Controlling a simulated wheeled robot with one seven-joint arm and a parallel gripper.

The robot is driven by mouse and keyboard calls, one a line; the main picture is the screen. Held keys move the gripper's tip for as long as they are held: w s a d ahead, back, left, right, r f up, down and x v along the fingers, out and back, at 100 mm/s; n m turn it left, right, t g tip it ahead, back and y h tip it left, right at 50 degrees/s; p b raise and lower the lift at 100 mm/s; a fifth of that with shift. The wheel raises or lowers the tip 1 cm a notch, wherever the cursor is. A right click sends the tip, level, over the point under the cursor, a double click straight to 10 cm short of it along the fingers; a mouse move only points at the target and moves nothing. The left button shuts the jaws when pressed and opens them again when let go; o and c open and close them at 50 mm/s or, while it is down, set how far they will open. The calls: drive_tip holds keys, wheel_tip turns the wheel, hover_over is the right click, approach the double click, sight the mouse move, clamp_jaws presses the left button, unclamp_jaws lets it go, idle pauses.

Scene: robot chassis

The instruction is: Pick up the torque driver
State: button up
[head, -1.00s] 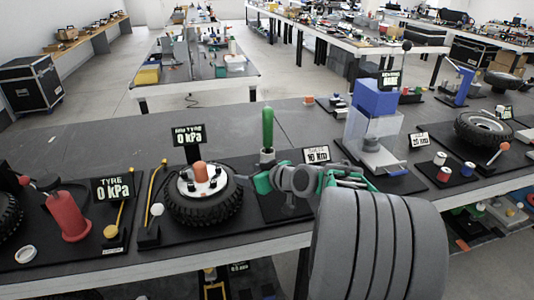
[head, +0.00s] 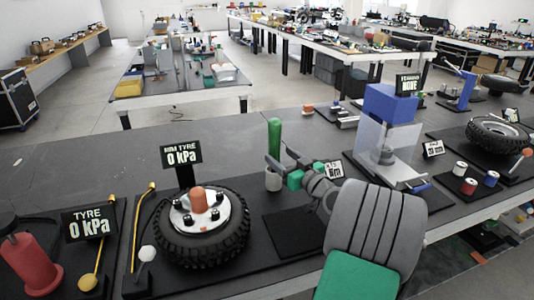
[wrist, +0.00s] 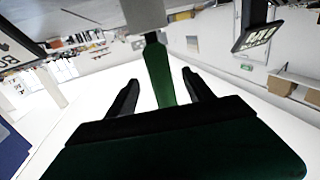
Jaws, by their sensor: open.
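The torque driver (head: 274,138) has a green handle and stands upright in a light grey holder (head: 272,181) on the bench. My gripper (head: 276,161) is at the lower part of the handle in the head view, reaching in from the right. In the wrist view the green handle (wrist: 159,72) lies between the two dark fingers of my gripper (wrist: 161,77), with a visible gap on each side. The fingers are open and hold nothing. Contact with the handle cannot be told in the head view.
A blue press with a clear guard (head: 388,122) stands to the right. An empty dark mat (head: 292,232) lies in front. The bench behind the driver is mostly clear.

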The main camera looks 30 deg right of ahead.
drive_tip(key=w, duration=0.7)
drive_tip(key=shift+w+p, duration=0.2)
drive_tip(key=shift+p, duration=0.25)
clamp_jaws()
drive_tip(key=shift+r, duration=0.25)
